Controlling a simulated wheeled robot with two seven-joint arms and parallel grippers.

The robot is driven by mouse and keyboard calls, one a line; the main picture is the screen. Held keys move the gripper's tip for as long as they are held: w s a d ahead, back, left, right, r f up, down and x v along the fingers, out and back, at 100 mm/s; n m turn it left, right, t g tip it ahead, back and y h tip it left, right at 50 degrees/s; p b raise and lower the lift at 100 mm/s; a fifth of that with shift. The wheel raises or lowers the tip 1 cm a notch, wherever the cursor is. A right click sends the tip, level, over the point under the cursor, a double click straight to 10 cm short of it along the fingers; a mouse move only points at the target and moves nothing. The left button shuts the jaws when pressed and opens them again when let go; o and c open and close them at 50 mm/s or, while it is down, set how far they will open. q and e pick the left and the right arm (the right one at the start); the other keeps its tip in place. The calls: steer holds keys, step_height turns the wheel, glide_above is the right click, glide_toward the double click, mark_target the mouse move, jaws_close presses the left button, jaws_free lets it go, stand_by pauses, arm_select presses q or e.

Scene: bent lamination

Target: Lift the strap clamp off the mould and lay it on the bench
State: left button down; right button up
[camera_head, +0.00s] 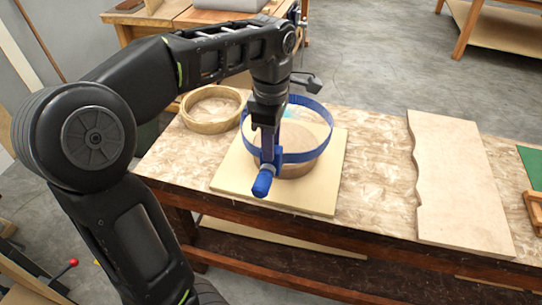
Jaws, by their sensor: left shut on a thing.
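The strap clamp (312,156) is a blue band bent in a ring, with a blue handle (263,182) at its front. My left gripper (267,130) comes down from above and is shut on the clamp near the handle. The mould (299,171) is a round wooden drum on a pale square board (325,192). The ring looks wider than the mould and surrounds its upper part in the picture. I cannot tell how far the band is above the mould's top. My gripper and arm hide part of the ring and mould. My right gripper is not in view.
A round wooden hoop (211,127) lies on the bench (185,160) at the left of the board. A wavy-edged pale panel (458,190) lies at the right. The bench between board and panel is clear. A green item (533,165) is at the far right edge.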

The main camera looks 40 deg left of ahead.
arm_select(q)
steer(key=shift+r, duration=0.3)
stand_by(0.5)
step_height(320, 180, up, 4)
steer(key=p, duration=0.3)
steer(key=shift+f, duration=0.25)
step_height(320, 180, up, 7)
steer(key=p, duration=0.6)
